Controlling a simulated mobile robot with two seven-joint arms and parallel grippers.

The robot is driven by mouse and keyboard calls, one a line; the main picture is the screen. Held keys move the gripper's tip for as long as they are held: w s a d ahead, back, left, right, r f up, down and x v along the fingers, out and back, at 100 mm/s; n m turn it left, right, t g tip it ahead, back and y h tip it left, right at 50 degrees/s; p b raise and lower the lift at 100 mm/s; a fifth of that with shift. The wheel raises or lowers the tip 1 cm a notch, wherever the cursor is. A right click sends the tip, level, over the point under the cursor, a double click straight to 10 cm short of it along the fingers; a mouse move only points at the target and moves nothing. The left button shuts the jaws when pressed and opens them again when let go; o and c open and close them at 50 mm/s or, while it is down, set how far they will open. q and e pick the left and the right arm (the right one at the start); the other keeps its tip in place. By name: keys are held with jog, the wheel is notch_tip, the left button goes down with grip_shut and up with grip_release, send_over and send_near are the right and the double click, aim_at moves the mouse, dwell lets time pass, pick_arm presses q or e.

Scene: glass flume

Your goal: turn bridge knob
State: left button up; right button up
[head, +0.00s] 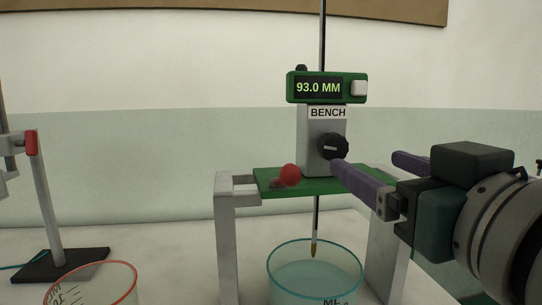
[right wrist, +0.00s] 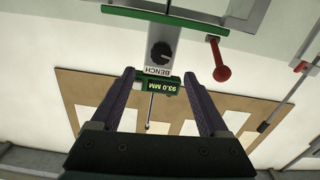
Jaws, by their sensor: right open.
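The black bridge knob (head: 333,146) is on the front of a grey block labelled BENCH (head: 311,136), above the green plate (head: 265,182) of a grey bridge (head: 226,240). The green display (head: 318,87) above reads 93.0 MM. A red ball lever (head: 290,174) sits at the plate's left. My right gripper (head: 368,163) is open and empty, with purple fingers; one fingertip shows just below and right of the knob. In the right wrist view the knob (right wrist: 161,53) is beyond the fingertips (right wrist: 158,74), between their lines, apart from them. My left gripper is not in view.
A thin rod with a pointed tip (head: 315,246) hangs below the bridge at a teal-rimmed beaker (head: 315,285) of liquid. A red-rimmed beaker (head: 92,285) is at front left. A stand with a red clamp (head: 32,143) is at far left. The red ball (right wrist: 221,73) shows right of the fingers in the wrist view.

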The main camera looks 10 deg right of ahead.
aim_at(336, 146)
jog(key=w, duration=0.9)
jog(key=shift+w+a+r+p, duration=0.1)
jog(key=shift+w+a+p, duration=0.05)
jog(key=shift+a+p, duration=0.2)
